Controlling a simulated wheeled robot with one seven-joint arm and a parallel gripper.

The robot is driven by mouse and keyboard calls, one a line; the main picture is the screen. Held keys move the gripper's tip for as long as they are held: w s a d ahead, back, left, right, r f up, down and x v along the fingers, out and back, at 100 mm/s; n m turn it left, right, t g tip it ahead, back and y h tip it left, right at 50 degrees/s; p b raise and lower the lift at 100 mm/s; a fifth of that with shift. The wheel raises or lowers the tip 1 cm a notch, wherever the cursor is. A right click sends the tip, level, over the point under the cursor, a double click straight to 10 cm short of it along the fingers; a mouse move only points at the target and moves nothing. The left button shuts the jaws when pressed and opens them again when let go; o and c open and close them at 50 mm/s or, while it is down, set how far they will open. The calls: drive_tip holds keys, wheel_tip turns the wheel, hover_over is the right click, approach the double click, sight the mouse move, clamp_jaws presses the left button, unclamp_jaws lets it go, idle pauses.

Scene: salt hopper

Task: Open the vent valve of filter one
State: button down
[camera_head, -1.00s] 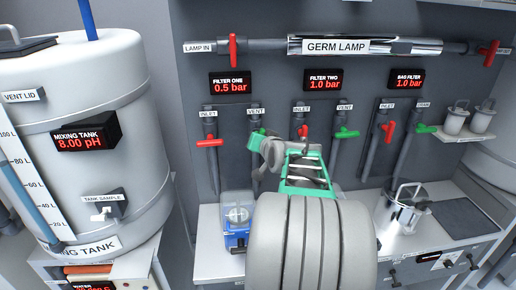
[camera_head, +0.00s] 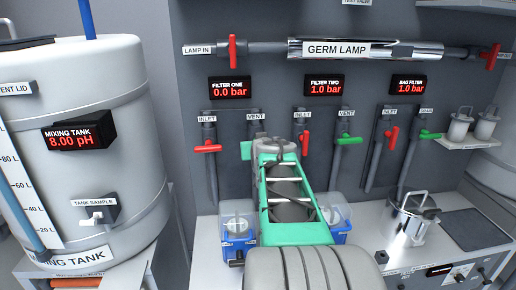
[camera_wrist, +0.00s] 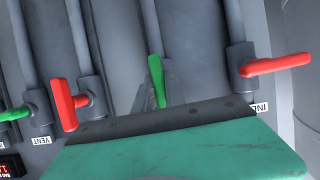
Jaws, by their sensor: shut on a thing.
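The filter one vent valve's green handle (camera_wrist: 156,76) shows in the wrist view, roughly in line with the pipes. Its lower end runs in behind the edge of my gripper's green body. In the head view my gripper (camera_head: 262,146) is at the pipe under the VENT label and hides the handle. My gripper is shut on the handle; its fingertips are mostly hidden. The filter one display (camera_head: 230,88) reads 0.0 bar.
The filter one red inlet handle (camera_head: 208,149) is just left of my gripper; the filter two red inlet handle (camera_head: 305,143) is just right. The filter two green vent handle (camera_head: 348,141) is further right. Clear blue-based housings (camera_head: 237,228) stand on the counter below.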

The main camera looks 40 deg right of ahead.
drive_tip(key=c, duration=1.4)
unclamp_jaws()
drive_tip(key=v, duration=0.8)
drive_tip(key=shift+b, duration=0.4)
drive_tip(key=s+a+f+n+g+y+p, duration=0.1)
drive_tip(key=a+f+n+g+y+p, duration=0.2)
drive_tip(key=a, duration=0.8)
drive_tip(key=s+a+f+n+g+y+p, duration=0.1)
drive_tip(key=a+f+y+p, duration=0.3)
drive_tip(key=a, duration=0.6)
drive_tip(key=s+a+f+n+g+p, duration=0.1)
drive_tip(key=s+a+f+n+g, duration=0.2)
drive_tip(key=s+a+f, duration=0.4)
drive_tip(key=s+a+g, duration=0.1)
drive_tip(key=s+a, duration=0.2)
drive_tip(key=a, duration=0.1)
drive_tip(key=shift+y+p, duration=0.4)
